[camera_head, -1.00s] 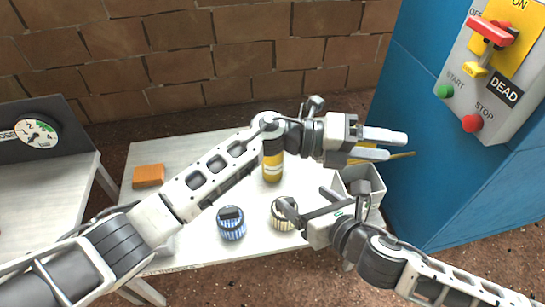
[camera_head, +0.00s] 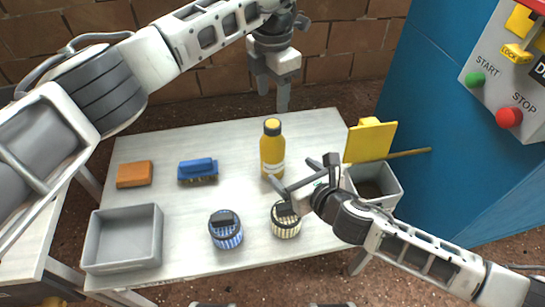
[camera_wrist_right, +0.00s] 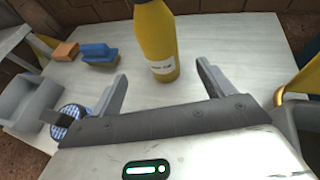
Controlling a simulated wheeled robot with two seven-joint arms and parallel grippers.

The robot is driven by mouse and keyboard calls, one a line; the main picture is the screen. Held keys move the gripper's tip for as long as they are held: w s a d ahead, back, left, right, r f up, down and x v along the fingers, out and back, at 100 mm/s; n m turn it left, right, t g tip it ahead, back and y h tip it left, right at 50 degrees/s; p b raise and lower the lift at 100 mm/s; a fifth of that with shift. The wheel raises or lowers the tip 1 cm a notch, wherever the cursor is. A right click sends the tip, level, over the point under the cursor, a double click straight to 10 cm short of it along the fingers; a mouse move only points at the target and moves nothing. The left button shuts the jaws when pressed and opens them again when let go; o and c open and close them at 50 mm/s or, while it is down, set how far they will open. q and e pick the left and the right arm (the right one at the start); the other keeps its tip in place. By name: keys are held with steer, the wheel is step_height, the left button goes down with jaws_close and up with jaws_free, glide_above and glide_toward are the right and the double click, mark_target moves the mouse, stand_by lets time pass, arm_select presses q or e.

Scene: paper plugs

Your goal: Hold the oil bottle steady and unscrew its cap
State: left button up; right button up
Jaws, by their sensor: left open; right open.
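The oil bottle (camera_head: 272,152) is yellow with a dark cap (camera_head: 272,127) and a white label, upright on the white table (camera_head: 230,265). My left gripper (camera_head: 273,97) is open and empty, pointing down above and beyond the bottle in the head view. My right gripper (camera_head: 281,194) is open and low in front of the bottle. In the right wrist view, the bottle (camera_wrist_right: 157,42) stands ahead between the spread fingers (camera_wrist_right: 162,72), apart from them.
Blue (camera_head: 226,232) and cream (camera_head: 285,222) striped round items stand in front. An orange block (camera_head: 134,174), blue brush (camera_head: 198,170) and grey tray (camera_head: 86,245) are left. A grey bin (camera_head: 392,190) with yellow items stands right, by the blue cabinet (camera_head: 425,120).

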mark_target(279, 160)
steer(key=x, duration=0.9)
steer(key=shift+w+a, duration=0.1)
